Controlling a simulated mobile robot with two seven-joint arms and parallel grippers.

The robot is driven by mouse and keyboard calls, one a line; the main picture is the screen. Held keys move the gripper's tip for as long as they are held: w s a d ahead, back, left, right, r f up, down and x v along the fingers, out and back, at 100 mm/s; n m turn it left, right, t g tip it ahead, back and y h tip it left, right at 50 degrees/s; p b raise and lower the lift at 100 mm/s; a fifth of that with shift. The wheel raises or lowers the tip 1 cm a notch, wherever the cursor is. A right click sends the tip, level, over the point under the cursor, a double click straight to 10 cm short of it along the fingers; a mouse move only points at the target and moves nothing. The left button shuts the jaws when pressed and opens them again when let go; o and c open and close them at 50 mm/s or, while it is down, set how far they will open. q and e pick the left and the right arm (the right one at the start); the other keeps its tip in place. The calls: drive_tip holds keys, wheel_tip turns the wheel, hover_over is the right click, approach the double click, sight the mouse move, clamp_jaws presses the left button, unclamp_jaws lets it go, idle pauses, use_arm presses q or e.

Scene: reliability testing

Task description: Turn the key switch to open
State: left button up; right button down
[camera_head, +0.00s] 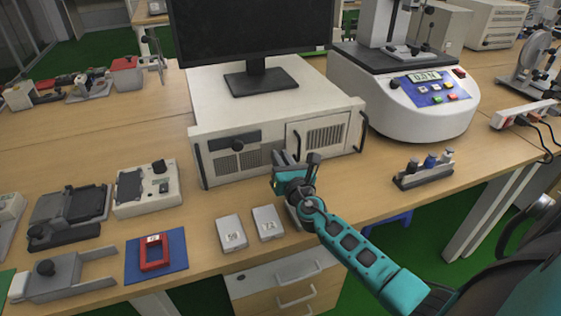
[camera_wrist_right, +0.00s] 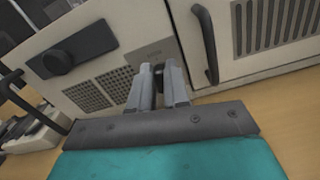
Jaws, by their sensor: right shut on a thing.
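The key switch (camera_wrist_right: 159,77) shows in the right wrist view as a small dark part between my right fingers, on the front panel of the beige equipment case (camera_head: 230,105). My right gripper (camera_wrist_right: 161,88) is shut on it, with the fingers pointing at the panel. In the head view, my right gripper (camera_head: 295,160) is at the front of the case, between the left panel and the vented door, and hides the switch. Which way the key is turned cannot be told. My left gripper is not in view.
A monitor (camera_head: 258,82) stands on the case. A white tester with a display (camera_head: 420,105) is to the right. A small rack with bottles (camera_head: 425,175) stands in front of it. Two small white boxes (camera_head: 231,234) and a red item (camera_head: 154,252) on a blue mat lie at the left front.

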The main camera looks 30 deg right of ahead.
drive_tip(key=shift+d+f+m+b, duration=0.15)
drive_tip(key=shift+m+b, duration=0.3)
drive_tip(key=shift+m, duration=0.45)
drive_tip(key=shift+s+f+m+b, duration=0.1)
drive_tip(key=shift+m+b, duration=0.3)
drive_tip(key=shift+m, duration=0.6)
drive_tip(key=m, duration=0.1)
drive_tip(key=m+b, duration=0.1)
drive_tip(key=m, duration=0.1)
drive_tip(key=m+b, duration=0.1)
drive_tip(key=m, duration=0.1)
drive_tip(key=shift+d+f, duration=0.15)
drive_tip(key=shift+d, duration=0.1)
drive_tip(key=m, duration=0.3)
drive_tip(key=shift+f+m+b, duration=0.15)
drive_tip(key=shift+m+b, duration=0.25)
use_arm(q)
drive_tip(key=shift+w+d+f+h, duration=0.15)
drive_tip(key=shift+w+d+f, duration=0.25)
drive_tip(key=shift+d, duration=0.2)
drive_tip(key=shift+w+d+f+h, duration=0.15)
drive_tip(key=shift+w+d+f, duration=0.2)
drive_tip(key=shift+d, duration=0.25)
use_arm(e)
drive_tip(key=shift+d+f+m, duration=0.1)
drive_tip(key=shift+f+m, duration=0.05)
drive_tip(key=shift+m, duration=1.45)
